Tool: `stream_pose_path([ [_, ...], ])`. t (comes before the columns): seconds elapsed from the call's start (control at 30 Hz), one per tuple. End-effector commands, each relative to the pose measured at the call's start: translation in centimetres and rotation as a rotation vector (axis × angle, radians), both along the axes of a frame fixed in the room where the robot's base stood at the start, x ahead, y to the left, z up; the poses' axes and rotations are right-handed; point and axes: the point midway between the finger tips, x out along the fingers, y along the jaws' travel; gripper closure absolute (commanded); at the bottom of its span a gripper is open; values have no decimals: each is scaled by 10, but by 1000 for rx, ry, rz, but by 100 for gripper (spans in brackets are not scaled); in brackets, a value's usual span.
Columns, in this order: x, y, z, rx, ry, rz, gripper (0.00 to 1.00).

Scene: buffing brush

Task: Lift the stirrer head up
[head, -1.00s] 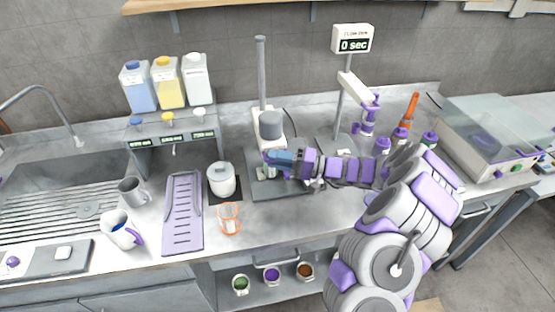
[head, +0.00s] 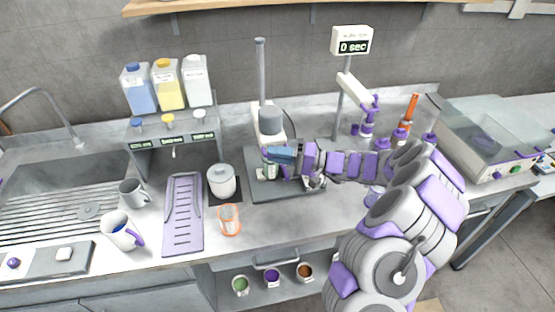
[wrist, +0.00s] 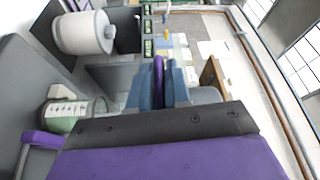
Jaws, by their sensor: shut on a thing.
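The stirrer is a stand with a tall grey pole (head: 262,75), a grey and white stirrer head (head: 270,121) and a dark flat base (head: 290,190). My gripper (head: 282,153) reaches in from the right, just below and in front of the stirrer head. A grey rounded part of the stirrer (wrist: 206,95) shows behind the fingers. A labelled glass jar (head: 268,169) with green contents stands on the base, left of the fingers.
My arm crosses the counter's front.

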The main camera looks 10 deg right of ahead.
Motion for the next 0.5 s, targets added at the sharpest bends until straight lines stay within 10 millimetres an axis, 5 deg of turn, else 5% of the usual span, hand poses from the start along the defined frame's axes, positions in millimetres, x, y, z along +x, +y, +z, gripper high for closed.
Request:
stream_pose_path([
  [0.1,0,0,36,2,-12,-1,100],
  [0.3,0,0,77,4,-8,-1,100],
  [0.5,0,0,88,4,-5,-2,100],
])
